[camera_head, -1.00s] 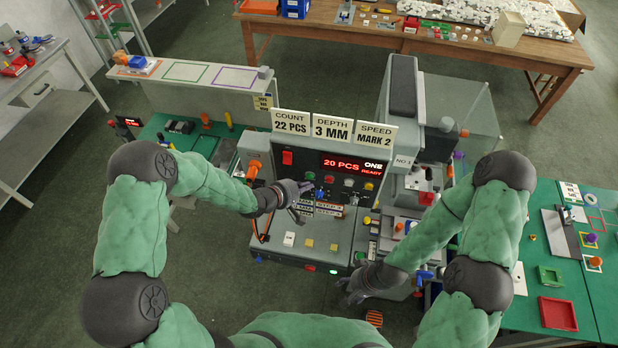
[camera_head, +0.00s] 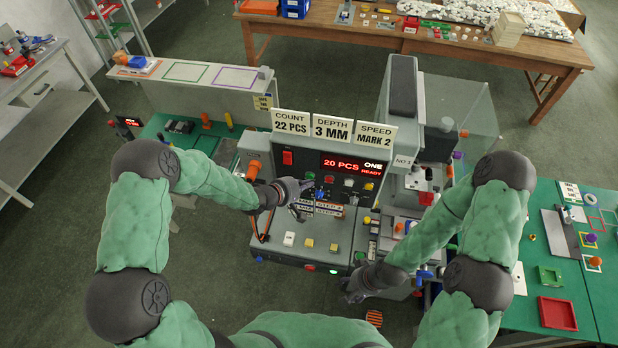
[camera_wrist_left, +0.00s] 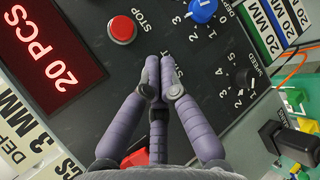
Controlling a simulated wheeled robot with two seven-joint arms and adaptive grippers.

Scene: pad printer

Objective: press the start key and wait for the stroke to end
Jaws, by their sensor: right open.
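The pad printer's control panel (camera_head: 340,203) shows in the head view, with a display (camera_head: 352,164) reading "20 PCS ONE READY". In the left wrist view, the red STOP button (camera_wrist_left: 121,29) is in the open, above my fingertips. The START lettering (camera_wrist_left: 178,68) is partly covered by my left gripper, and the key beside it is hidden behind the fingers there. My left gripper (camera_head: 307,186) is over the panel's left part, fingertips together and empty (camera_wrist_left: 159,62); contact with the key cannot be told. My right gripper (camera_head: 350,291) is open and empty at the printer's front right.
Beside the gripper are a blue DEPTH knob (camera_wrist_left: 203,10) and a black SPEED knob (camera_wrist_left: 246,77). A red switch (camera_head: 287,158) stands at the panel's upper left. Signs reading 22 PCS (camera_head: 291,122), 3 MM and MARK 2 stand on top. A green table (camera_head: 530,300) lies right.

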